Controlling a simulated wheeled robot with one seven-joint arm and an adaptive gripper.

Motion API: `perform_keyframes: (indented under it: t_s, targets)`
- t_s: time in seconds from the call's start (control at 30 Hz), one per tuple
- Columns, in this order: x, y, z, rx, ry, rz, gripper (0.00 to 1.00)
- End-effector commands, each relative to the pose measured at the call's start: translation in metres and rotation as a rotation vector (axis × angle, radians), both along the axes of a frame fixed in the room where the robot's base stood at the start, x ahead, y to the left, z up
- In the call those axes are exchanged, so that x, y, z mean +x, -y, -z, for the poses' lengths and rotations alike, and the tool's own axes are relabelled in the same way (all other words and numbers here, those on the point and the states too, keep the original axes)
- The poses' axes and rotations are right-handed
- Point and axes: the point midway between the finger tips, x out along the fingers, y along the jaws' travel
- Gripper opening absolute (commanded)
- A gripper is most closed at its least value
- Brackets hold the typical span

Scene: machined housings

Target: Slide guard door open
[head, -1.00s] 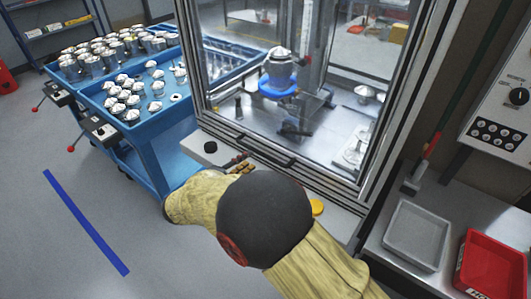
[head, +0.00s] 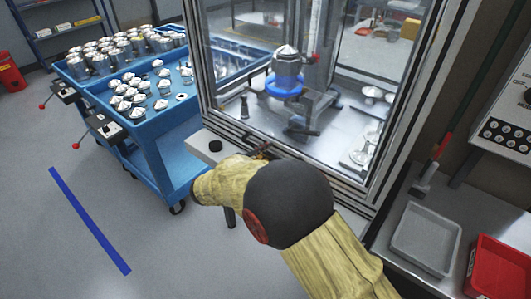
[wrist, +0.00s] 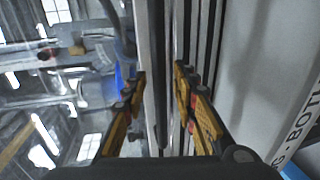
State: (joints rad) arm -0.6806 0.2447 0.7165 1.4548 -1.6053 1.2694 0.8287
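The guard door (head: 330,150) is a clear pane in a metal frame on the front of the machine enclosure. It spans the front opening in the head view. My gripper (head: 262,152) is at the door's lower rail, partly hidden by my yellow-sleeved arm. In the wrist view, my gripper (wrist: 160,75) has its yellow-padded fingers apart, with pale and dark frame strips (wrist: 152,60) running between them. I cannot tell whether either finger touches the frame.
Behind the pane, a metal housing (head: 287,62) sits on a blue ring (head: 284,86). A black button (head: 215,146) is on the front ledge. A blue cart (head: 150,140) with housings stands left. A grey tray (head: 427,238) and red bin (head: 497,268) are at right.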

Motion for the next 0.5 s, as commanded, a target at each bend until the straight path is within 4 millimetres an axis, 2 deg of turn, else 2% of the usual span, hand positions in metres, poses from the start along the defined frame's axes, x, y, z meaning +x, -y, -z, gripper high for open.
perform_keyframes:
  t_s: [0.5]
  targets:
    - [-0.0003,-0.0001,0.0001,0.001,-0.001,0.000,0.00]
